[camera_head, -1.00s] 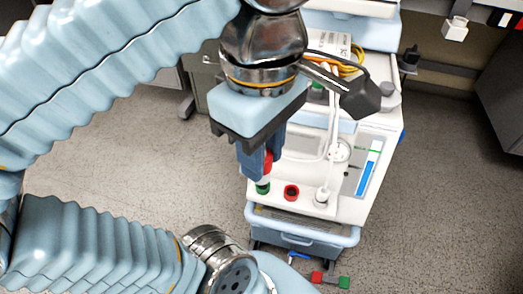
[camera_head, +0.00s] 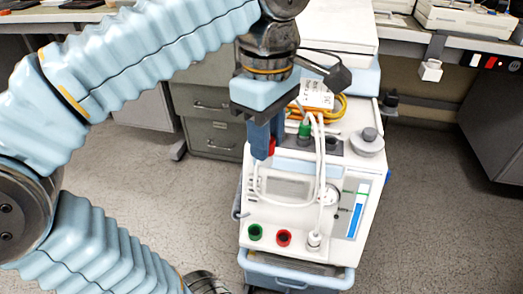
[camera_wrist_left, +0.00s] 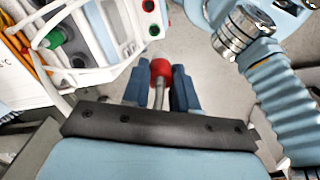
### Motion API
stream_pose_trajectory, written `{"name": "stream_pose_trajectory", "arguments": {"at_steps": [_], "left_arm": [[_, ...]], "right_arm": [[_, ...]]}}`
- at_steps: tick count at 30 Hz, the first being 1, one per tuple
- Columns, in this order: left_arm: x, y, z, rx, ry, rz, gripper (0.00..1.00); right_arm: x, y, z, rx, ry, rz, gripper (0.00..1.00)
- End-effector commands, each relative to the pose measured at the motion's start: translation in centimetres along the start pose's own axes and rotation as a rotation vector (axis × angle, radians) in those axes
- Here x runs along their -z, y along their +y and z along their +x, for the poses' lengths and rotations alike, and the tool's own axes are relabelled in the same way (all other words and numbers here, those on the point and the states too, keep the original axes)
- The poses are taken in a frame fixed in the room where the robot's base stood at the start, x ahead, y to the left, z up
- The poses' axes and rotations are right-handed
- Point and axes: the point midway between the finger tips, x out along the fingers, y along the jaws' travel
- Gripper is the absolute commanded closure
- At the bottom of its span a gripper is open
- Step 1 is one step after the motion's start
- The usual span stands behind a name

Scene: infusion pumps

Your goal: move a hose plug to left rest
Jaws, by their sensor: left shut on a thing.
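My left gripper (camera_head: 263,152) is shut on a red hose plug (camera_head: 271,147) and holds it above the front left part of the white pump unit (camera_head: 340,170). In the left wrist view the red plug (camera_wrist_left: 162,67) sits between the blue fingers of the gripper (camera_wrist_left: 160,85), with a grey stem running back. A green plug (camera_head: 304,130) stands on the top of the unit. Dark rest openings (camera_head: 333,144) lie to its right; whether one is hidden behind the gripper I cannot tell. My right gripper is not in view.
The unit's front ledge has a green port (camera_head: 255,232), a red port (camera_head: 284,238) and a white hose end (camera_head: 314,239). White hoses loop over the front panel. A drawer cabinet (camera_head: 212,125) stands behind left.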

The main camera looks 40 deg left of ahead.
Motion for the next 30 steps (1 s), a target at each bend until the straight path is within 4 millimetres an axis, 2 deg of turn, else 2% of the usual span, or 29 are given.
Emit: {"name": "stream_pose_trajectory", "arguments": {"at_steps": [30], "left_arm": [[6.0,12.7,-0.2,0.002,0.0,-0.001,1.0]], "right_arm": [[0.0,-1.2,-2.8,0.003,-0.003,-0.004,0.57]]}}
